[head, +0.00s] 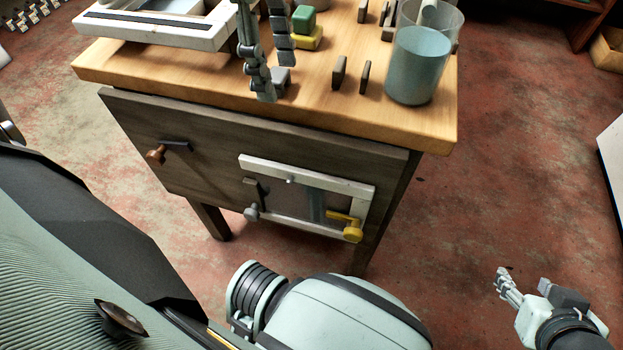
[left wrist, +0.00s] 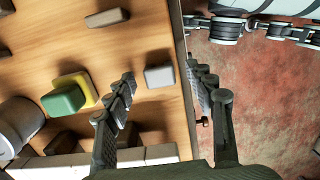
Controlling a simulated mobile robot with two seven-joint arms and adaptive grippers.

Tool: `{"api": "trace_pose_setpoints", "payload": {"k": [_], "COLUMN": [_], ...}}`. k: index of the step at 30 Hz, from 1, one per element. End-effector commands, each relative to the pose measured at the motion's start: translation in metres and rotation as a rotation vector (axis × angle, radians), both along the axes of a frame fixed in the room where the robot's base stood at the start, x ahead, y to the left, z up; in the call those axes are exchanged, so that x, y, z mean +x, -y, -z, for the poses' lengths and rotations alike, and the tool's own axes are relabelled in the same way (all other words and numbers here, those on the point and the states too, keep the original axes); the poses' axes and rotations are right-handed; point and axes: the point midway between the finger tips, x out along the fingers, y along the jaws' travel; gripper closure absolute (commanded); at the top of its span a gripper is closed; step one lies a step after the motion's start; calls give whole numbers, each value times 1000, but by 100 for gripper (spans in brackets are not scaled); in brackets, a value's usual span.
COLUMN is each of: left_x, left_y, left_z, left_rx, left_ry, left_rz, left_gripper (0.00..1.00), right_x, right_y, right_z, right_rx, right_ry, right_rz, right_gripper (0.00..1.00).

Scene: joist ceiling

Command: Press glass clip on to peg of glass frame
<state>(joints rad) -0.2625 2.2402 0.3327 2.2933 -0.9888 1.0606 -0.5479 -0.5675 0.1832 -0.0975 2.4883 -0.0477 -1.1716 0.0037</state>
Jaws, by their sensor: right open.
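The glass frame (head: 355,189) is a white rectangle with a glass pane, mounted on the table's dark front panel. A grey knob-like peg (head: 252,213) is at its lower left, with a dark clip-like piece (head: 254,189) just above it. A yellow clip (head: 345,220) is at its lower right corner. A small grey block (head: 282,79) lies on the tabletop; it also shows in the left wrist view (left wrist: 159,76). I cannot tell which piece is the glass clip. My left gripper (head: 276,76) is open at the grey block, fingers apart. My right gripper (head: 506,284) is open and empty, low at the right.
The wooden tabletop (head: 140,65) holds a white tray-like frame (head: 160,29), green and yellow blocks (head: 303,20), several dark pieces (head: 339,73) and a translucent blue cup (head: 417,65). A brown knob (head: 156,154) sticks out of the front panel.

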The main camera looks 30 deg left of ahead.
Motion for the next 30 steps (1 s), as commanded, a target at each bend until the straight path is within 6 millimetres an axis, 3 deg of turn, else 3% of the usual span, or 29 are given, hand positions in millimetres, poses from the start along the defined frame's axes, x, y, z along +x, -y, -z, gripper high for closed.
{"api": "trace_pose_setpoints", "payload": {"k": [2,12,30], "left_x": [0,0,0], "left_y": [0,0,0], "left_z": [0,0,-21], "left_rx": [0,0,0], "left_ry": [0,0,2], "left_rz": [0,0,0], "left_gripper": [57,99,100], "right_x": [0,0,0], "right_y": [0,0,0], "right_z": [0,0,-13], "right_rx": [0,-1,0], "right_ry": [0,-1,-1], "right_rz": [0,1,0], "right_gripper": [51,51,51]}}
